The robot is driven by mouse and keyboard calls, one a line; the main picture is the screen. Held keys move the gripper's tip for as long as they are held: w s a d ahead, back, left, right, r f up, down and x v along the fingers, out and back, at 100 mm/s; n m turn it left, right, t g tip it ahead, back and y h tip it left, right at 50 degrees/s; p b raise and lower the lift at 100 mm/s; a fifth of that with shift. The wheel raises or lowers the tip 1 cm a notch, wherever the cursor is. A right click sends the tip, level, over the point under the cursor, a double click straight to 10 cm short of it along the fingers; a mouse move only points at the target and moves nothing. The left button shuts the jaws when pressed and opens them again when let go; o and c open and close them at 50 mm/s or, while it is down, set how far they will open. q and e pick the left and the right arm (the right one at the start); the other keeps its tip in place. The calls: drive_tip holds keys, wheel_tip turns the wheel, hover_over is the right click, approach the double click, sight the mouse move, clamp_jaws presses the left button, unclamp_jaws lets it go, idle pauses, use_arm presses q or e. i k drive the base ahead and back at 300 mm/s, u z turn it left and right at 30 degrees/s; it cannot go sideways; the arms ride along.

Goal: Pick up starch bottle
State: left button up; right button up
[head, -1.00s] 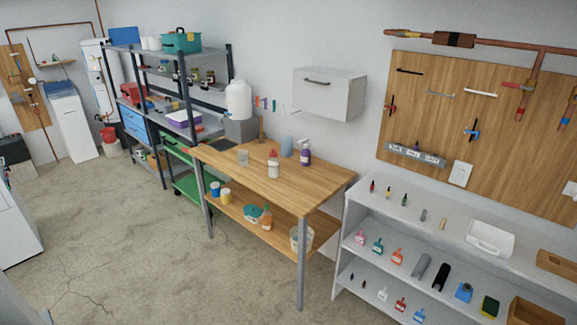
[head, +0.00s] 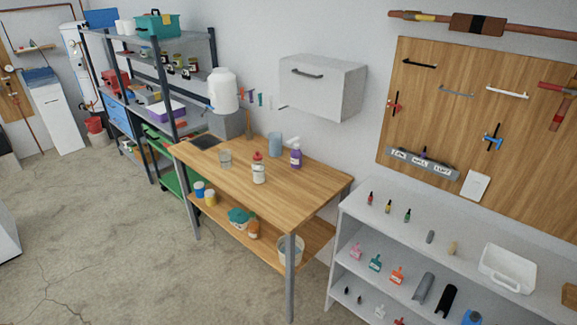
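A small white bottle with a red cap (head: 258,170) stands upright on the wooden table (head: 305,187), near its middle; its label is too small to read, so I cannot tell for sure that it is the starch bottle. A purple spray bottle (head: 296,156) stands behind it to the right. A light blue cylinder (head: 275,144) stands at the back of the table. Neither of my grippers shows in the head view.
The table's lower shelf holds an orange bottle (head: 253,229), a teal item (head: 238,216) and a bucket (head: 290,248). A white shelf unit (head: 345,225) stands close on the right. A wall cabinet (head: 318,88) hangs above. The floor (head: 120,240) in front on the left is clear.

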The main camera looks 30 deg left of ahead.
sight(258, 168)
drive_tip(key=u, duration=0.05)
drive_tip(key=i, duration=0.7)
drive_tip(key=u, duration=0.8)
drive_tip(key=i, duration=0.6)
drive_tip(key=u, duration=0.55)
